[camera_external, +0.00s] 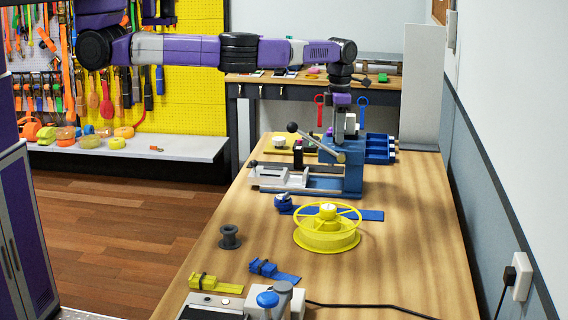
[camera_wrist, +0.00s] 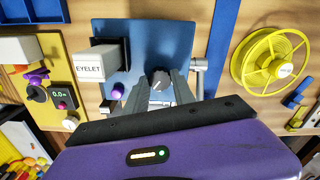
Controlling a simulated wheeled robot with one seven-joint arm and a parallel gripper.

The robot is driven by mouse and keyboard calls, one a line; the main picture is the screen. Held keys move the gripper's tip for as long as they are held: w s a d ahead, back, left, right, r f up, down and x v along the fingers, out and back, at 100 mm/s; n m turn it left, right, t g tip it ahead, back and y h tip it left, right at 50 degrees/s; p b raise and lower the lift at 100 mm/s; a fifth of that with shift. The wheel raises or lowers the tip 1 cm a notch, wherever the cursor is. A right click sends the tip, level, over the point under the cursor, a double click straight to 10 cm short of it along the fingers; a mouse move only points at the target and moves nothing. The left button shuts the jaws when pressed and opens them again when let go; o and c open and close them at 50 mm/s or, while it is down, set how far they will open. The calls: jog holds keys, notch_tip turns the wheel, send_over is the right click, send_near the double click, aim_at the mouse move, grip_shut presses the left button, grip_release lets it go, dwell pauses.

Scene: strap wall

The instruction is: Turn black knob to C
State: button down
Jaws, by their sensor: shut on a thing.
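In the wrist view a small dark knob (camera_wrist: 159,79) with a light pointer mark sits on the blue machine (camera_wrist: 180,38). My gripper (camera_wrist: 159,74) has a grey finger on either side of the knob and is shut on it. The fingers hide the knob's lower sides, and no letter C can be read around it. In the external view my gripper (camera_external: 346,132) is down at the top of the blue machine (camera_external: 352,180), and the knob is hidden there. Another black knob (camera_wrist: 37,93) stands on a panel with a 0.0 display, apart from my gripper.
A white block marked EYELET (camera_wrist: 90,68) and a purple knob (camera_wrist: 118,90) are left of my fingers. A metal lever (camera_external: 318,144) slants close to my gripper. A yellow spool (camera_external: 328,232) stands on the bench in front. The bench's right front is mostly clear.

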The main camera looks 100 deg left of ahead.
jog(key=n, duration=0.4)
jog(key=shift+n, duration=0.3)
jog(key=n, duration=0.4)
jog(key=shift+w+n, duration=0.1)
jog(key=shift+n, duration=0.2)
jog(key=n, duration=0.4)
jog(key=shift+n, duration=2.5)
jog(key=c, duration=1.1)
grip_release()
jog(key=shift+o, duration=0.2)
jog(key=shift+r, duration=0.1)
